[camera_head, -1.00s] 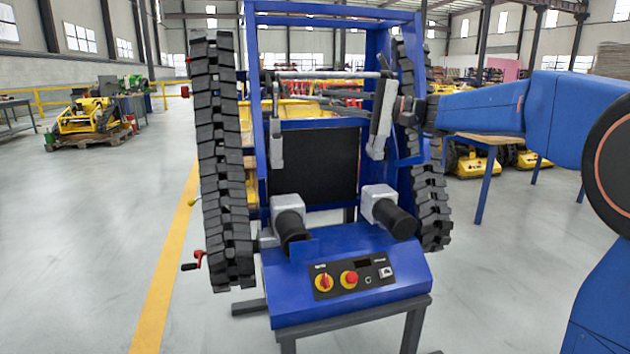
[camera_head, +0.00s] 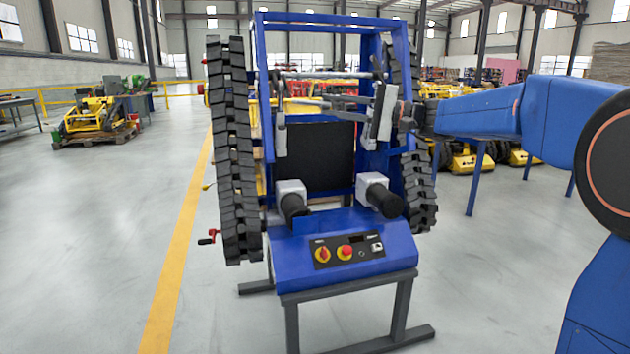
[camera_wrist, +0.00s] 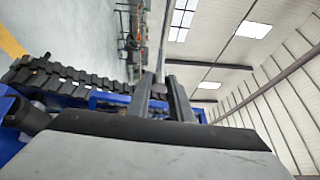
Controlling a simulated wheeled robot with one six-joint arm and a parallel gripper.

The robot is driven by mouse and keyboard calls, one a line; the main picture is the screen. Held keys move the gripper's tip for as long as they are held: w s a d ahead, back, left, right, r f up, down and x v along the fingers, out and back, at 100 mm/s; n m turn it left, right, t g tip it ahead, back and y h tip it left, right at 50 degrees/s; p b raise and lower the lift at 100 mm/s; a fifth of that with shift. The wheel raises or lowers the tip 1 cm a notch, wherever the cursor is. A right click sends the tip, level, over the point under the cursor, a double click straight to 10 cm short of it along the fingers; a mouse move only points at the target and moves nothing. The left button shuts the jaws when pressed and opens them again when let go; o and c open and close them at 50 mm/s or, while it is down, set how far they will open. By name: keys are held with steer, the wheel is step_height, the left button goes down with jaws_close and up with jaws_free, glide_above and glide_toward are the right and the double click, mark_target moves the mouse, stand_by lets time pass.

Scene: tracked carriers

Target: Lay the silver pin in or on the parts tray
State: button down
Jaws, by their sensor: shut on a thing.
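My gripper (camera_head: 338,102) reaches in from the right, in front of the upper part of a blue frame. In the wrist view its two dark fingers (camera_wrist: 159,82) are close together. A thin grey piece, seemingly the silver pin (camera_wrist: 161,62), shows between the fingertips and sticks out past them. In the head view I cannot tell the pin apart from the bars and clutter behind the fingers. I cannot make out the parts tray in either view.
The blue machine frame (camera_head: 340,262) stands close ahead, with a black track (camera_head: 232,150) on its left and another on its right (camera_head: 420,190). Two dark rollers stick out at its front. Open floor (camera_head: 90,250) lies to the left, past a yellow line (camera_head: 178,270).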

steer(key=w+d+f+m+t+h, duration=0.1)
steer(key=w+d+f+t, duration=0.2)
steer(key=f, duration=0.7)
steer(key=w+d+f+m+t+h, duration=0.15)
steer(key=w+d+f, duration=0.35)
steer(key=f, duration=0.5)
steer(key=w+d+f+m+t+h, duration=0.15)
steer(key=w+f, duration=0.35)
steer(key=f, duration=0.5)
steer(key=s+d+f+m+t+h, duration=0.1)
steer(key=d+f, duration=0.4)
steer(key=f, duration=0.5)
steer(key=s+d+f+m+t+h, duration=0.1)
steer(key=d+f+m+t+h, duration=0.3)
steer(key=f, duration=0.6)
steer(key=s+d+f+m+t+h, duration=0.1)
steer(key=d+f, duration=0.4)
steer(key=f, duration=0.6)
steer(key=m+t+h, duration=0.1)
steer(key=h, duration=0.1)
steer(key=shift+d+m+t+h, duration=0.3)
steer(key=shift+m+h, duration=0.1)
steer(key=shift+f, duration=0.1)
